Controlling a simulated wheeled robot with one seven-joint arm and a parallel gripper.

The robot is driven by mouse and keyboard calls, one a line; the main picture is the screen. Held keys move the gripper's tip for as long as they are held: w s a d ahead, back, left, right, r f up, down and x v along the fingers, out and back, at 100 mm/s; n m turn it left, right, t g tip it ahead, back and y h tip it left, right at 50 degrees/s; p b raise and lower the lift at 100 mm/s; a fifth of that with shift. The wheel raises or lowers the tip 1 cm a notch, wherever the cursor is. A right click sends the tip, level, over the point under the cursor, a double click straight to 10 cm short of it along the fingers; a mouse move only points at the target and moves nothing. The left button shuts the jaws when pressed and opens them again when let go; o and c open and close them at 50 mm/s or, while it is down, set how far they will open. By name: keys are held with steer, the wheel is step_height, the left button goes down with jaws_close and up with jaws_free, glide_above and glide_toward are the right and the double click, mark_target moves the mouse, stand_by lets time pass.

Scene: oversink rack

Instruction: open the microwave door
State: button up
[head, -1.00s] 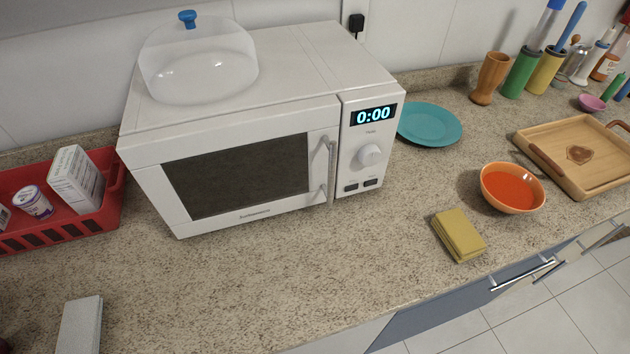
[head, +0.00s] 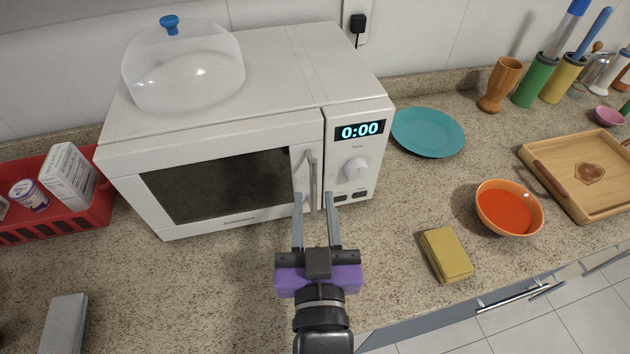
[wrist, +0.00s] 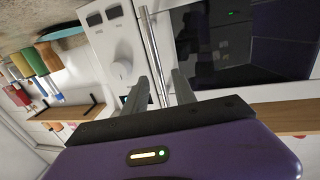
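The white microwave (head: 240,133) stands on the counter with its dark-windowed door (head: 218,186) closed. Its vertical metal handle (head: 311,176) is at the door's right edge, beside the control panel with a 0:00 display. My gripper (head: 313,197) is in front of the handle's lower part, with its two fingers apart and pointing at the microwave. In the wrist view the handle (wrist: 152,50) runs from the top down toward the gap between the open fingers (wrist: 158,85). I cannot tell whether the fingers touch it.
A clear dome (head: 183,75) sits on top of the microwave. A red basket (head: 60,222) is at left. A teal plate (head: 428,133), an orange bowl (head: 508,208), a yellow sponge (head: 446,255) and a wooden tray (head: 560,190) are at right. The counter before the door is mostly clear.

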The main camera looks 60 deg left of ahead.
mark_target(314, 190)
steer(key=shift+x, duration=2.15)
steer(key=shift+c, duration=0.2)
jaws_close()
